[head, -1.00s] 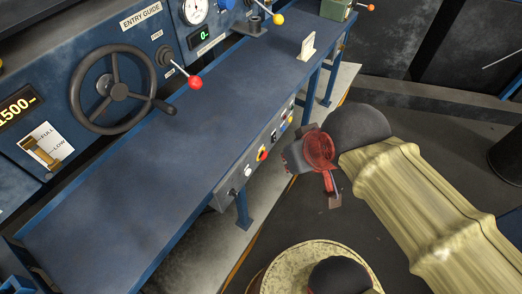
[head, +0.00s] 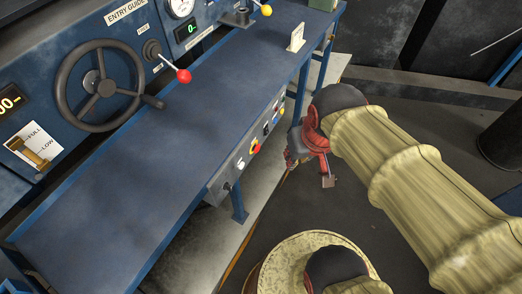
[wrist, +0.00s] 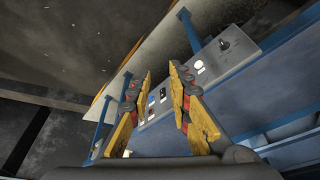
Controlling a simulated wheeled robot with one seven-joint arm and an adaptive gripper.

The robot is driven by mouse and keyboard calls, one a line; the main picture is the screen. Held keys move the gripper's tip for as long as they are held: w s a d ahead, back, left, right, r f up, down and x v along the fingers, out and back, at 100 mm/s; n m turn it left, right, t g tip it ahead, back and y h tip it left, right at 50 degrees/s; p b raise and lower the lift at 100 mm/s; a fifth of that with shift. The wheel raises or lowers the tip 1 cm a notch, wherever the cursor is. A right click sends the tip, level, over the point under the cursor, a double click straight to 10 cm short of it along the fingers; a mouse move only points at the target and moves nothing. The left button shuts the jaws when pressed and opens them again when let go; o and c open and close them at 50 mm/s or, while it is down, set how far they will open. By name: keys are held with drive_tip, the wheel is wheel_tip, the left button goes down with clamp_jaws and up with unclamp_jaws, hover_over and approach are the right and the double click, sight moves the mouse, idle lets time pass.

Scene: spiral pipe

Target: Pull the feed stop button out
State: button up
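The feed stop button is most likely the red knob on a yellow plate (head: 254,147) on the control strip under the bench's front edge in the head view. I cannot read its label. My gripper (head: 290,158) is to its right, a short way off and apart from it. In the wrist view my gripper (wrist: 161,72) has its two yellow-sided fingers spread with an empty gap between them, facing the strip. There the red knob is not visible; the right finger seems to cover its place.
The strip (wrist: 210,56) carries several other controls, including a white button (head: 240,163) and a black knob (head: 227,187). The blue bench (head: 130,170) overhangs it, with blue legs (head: 238,205) below.

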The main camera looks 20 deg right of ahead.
drive_tip(key=shift+o, duration=1.2)
wheel_tip(320, 180, down, 7)
drive_tip(key=d+m+g+y, duration=0.1)
drive_tip(key=d+m+g, duration=0.1)
drive_tip(key=shift+s+d+f+g, duration=0.15)
drive_tip(key=shift+d+g, duration=0.1)
drive_tip(key=shift+g, duration=0.05)
drive_tip(key=shift+o, duration=1.2)
wheel_tip(320, 180, down, 6)
drive_tip(key=s+m+g+y, duration=0.1)
drive_tip(key=m+g+y, duration=0.1)
drive_tip(key=shift+m, duration=0.4)
drive_tip(key=shift+o, duration=0.7)
drive_tip(key=f+m+y, duration=0.1)
drive_tip(key=a+f+m+y, duration=0.1)
drive_tip(key=f, duration=0.1)
drive_tip(key=s+a+f+y, duration=0.1)
drive_tip(key=f, duration=0.1)
drive_tip(key=shift+f+m+g+y+b, duration=0.2)
drive_tip(key=shift+m+g+y+b, duration=0.15)
drive_tip(key=shift+m+g+y, duration=0.05)
drive_tip(key=m+t+y, duration=0.5)
drive_tip(key=m+t, duration=1)
drive_tip(key=t, duration=0.1)
approach(259, 149)
drive_tip(key=x, duration=0.2)
drive_tip(key=shift+b+x, duration=1.1)
drive_tip(key=shift+x, duration=2.3)
